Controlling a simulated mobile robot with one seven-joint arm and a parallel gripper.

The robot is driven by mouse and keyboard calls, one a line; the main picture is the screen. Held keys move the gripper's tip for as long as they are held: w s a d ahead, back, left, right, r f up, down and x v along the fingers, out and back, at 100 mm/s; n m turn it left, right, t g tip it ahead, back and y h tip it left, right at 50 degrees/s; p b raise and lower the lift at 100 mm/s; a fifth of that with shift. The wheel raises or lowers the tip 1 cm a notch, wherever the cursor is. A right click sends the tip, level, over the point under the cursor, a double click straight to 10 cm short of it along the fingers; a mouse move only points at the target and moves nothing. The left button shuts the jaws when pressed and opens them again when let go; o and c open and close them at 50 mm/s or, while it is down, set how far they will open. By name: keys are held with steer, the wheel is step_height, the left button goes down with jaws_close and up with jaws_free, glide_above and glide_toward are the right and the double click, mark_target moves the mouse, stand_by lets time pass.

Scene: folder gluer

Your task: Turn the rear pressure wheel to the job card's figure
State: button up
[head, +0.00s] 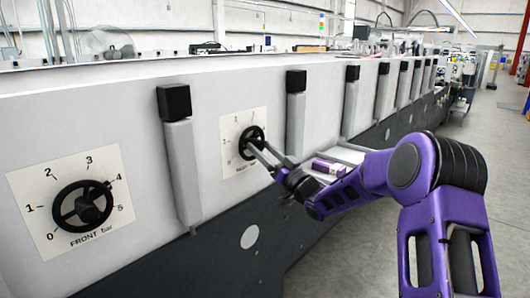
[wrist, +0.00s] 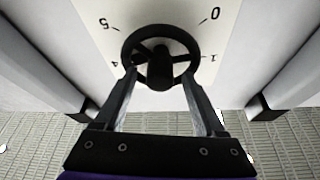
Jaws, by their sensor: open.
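The rear pressure wheel (head: 253,139) is a black handwheel on a pale dial plate (head: 229,131), partly hidden by my gripper in the head view. In the wrist view the wheel (wrist: 161,36) appears at top centre, with figures 0, 1, 4 and 5 showing upside down around it. My gripper (wrist: 159,76) is open, its two fingers reaching to the wheel's rim on either side of the hub; I cannot tell whether they touch it. My gripper also shows at the wheel in the head view (head: 258,148). The wheel's exact reading is unclear. I cannot make out a job card.
The front pressure wheel (head: 83,206) sits on its 0-to-5 plate at left. Upright grey posts with black caps (head: 175,103) stand out from the panel on both sides of the rear dial. A purple and white item (head: 328,167) lies on a light shelf. The floor at right is clear.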

steer(key=b+v, duration=0.1)
steer(key=v, duration=1.6)
steer(key=shift+s, duration=0.15)
steer(key=shift+f, duration=0.1)
